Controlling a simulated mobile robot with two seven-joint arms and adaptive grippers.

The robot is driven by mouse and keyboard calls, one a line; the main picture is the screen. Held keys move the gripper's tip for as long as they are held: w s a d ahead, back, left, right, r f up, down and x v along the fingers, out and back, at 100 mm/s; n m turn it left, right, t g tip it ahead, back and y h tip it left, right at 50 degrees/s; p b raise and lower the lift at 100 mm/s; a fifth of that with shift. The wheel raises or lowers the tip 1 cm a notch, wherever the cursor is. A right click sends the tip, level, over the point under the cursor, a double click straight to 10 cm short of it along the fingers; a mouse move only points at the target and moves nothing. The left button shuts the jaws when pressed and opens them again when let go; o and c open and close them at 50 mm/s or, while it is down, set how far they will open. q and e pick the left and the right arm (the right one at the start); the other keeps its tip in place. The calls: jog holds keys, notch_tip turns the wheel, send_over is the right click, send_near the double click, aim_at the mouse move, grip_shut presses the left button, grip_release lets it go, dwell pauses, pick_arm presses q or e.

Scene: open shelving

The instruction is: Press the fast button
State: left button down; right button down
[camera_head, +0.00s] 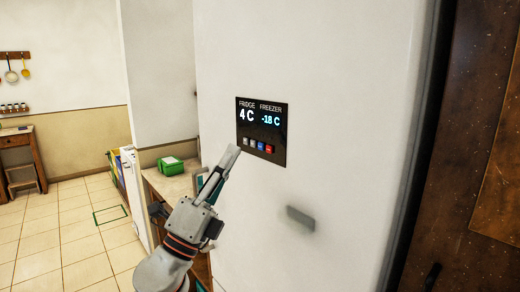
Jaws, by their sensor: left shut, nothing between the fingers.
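A black control panel (262,131) is set in the white fridge door (330,60). It reads FRIDGE 4 C and FREEZER -18 C. Along its lower edge is a row of small buttons: two grey ones (249,142) on the left, a blue one (261,146) and a red one (269,148) on the right. Their labels are too small to read, so I cannot tell which is the fast button. My left gripper (232,154) is shut and empty, its tip pointing up just left of and below the panel, apparently apart from the buttons. My right gripper is not in view.
A wooden counter (175,182) with a green box (170,166) stands left of the fridge. A dark brown wooden panel (460,190) borders the fridge on the right. Tiled floor lies open at left.

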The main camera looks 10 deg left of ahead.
aim_at(261, 147)
pick_arm(q)
jog(key=shift+w+d+b, duration=0.35)
jog(key=shift+w+d, duration=0.85)
jog(key=shift+w, duration=0.3)
dwell(0.4)
jog(key=shift+w+d, duration=0.3)
jog(key=shift+w, duration=0.05)
jog(key=shift+w+d, duration=0.2)
jog(key=shift+w, duration=0.1)
dwell(0.8)
jog(key=shift+s, duration=0.15)
jog(key=shift+s+a, duration=0.5)
jog(key=shift+s, duration=0.05)
dwell(0.4)
